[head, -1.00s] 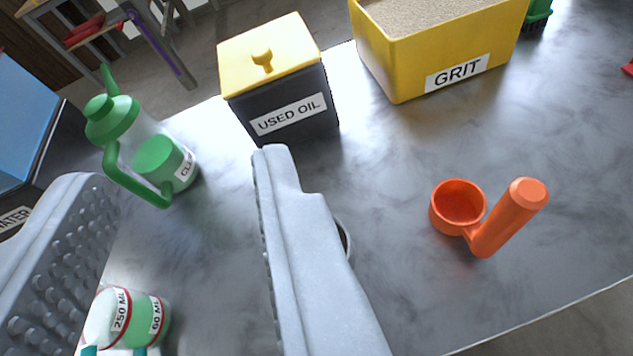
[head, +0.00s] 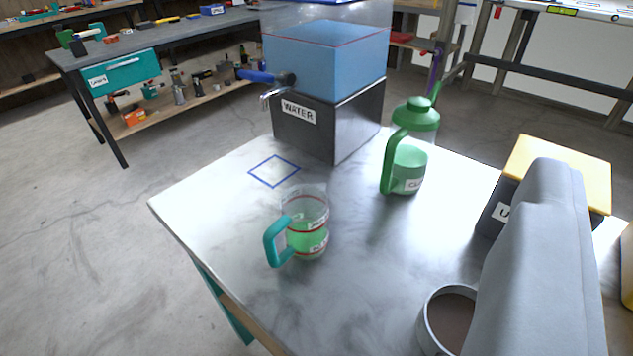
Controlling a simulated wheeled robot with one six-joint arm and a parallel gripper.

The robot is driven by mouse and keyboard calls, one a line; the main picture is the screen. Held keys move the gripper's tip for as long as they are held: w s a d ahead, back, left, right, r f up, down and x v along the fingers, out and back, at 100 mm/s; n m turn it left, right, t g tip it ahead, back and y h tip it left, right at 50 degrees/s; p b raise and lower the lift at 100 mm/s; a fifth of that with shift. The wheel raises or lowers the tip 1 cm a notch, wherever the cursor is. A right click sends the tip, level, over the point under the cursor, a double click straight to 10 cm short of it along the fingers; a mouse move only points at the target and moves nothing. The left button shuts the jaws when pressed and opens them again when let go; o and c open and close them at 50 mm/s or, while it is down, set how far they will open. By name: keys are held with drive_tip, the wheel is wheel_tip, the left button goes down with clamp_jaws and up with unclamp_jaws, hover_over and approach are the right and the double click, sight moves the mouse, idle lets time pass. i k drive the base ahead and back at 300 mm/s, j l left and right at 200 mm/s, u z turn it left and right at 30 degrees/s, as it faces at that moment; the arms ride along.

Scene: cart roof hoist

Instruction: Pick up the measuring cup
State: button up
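The measuring cup (head: 306,228) is a clear cup with a teal handle, red bands, white labels and green liquid inside. It stands upright on the worktable (head: 225,215), left of centre in the head view, with its handle toward the lower left. One grey finger of my gripper (head: 540,265) shows at the right, well to the right of the cup and not touching it. The other finger is out of the picture. The finger in view has nothing held against it, and the gripper looks wide open.
A water tank with a tap (head: 325,120) stands behind the cup, beside a blue square outline (head: 274,171). A green-lidded jug (head: 410,150) stands behind right. A grey round container with brown contents (head: 447,320) and a yellow-lidded used oil box (head: 560,165) lie near my finger.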

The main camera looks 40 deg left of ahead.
sight(303, 220)
drive_tip(key=k+u, duration=0.15)
drive_tip(key=u, duration=0.65)
